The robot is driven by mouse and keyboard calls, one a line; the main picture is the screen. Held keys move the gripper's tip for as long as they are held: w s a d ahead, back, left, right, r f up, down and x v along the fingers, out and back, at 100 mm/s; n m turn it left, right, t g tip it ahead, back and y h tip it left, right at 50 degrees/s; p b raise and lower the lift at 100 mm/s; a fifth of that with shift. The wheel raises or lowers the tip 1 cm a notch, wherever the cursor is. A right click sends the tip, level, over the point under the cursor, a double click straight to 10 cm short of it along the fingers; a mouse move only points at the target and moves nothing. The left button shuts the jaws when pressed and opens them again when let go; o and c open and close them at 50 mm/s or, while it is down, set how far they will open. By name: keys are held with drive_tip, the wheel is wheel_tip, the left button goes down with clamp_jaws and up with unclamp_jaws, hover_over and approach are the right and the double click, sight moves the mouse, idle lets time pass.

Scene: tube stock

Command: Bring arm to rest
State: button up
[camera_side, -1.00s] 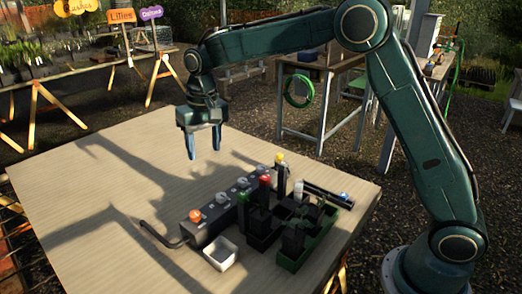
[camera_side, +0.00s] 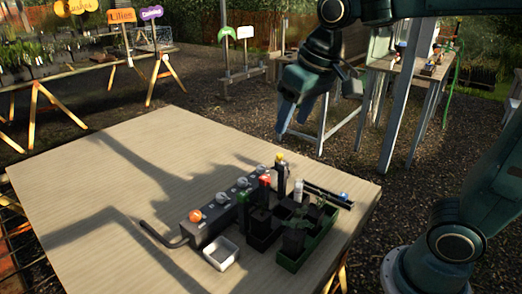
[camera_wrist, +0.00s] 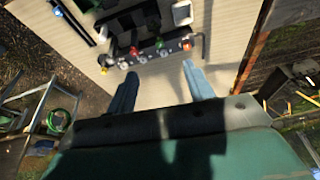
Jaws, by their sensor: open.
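My gripper (camera_side: 292,124) is raised above and behind the far right side of the wooden table (camera_side: 110,175), with nothing between its fingers. In the wrist view its two blue fingers (camera_wrist: 155,85) stand wide apart. The black rack (camera_side: 218,213) with several coloured knobs stands on the table, apart from my gripper. A green-edged tray (camera_side: 291,263) with dark compartments stands beside it and holds several tubes, one with a red cap and one with a white cap. A yellow-capped tube (camera_side: 280,170) stands upright at the far end.
A small white square dish (camera_side: 221,253) sits at the near side of the rack. A black bent hose (camera_side: 160,236) lies to its left. A dark rod with a blue end (camera_side: 342,196) lies at the right. The table's left half is clear. Another bench (camera_side: 415,68) stands behind.

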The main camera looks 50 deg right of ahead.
drive_tip(key=s+d+f+t, duration=0.1)
drive_tip(key=s+f, duration=0.1)
drive_tip(key=s, duration=0.5)
drive_tip(key=s+d+f, duration=0.1)
drive_tip(key=s+f, duration=0.1)
drive_tip(key=s, duration=0.5)
drive_tip(key=shift+s+n+t, duration=0.2)
drive_tip(key=shift+n+t, duration=0.2)
drive_tip(key=shift+d, duration=0.1)
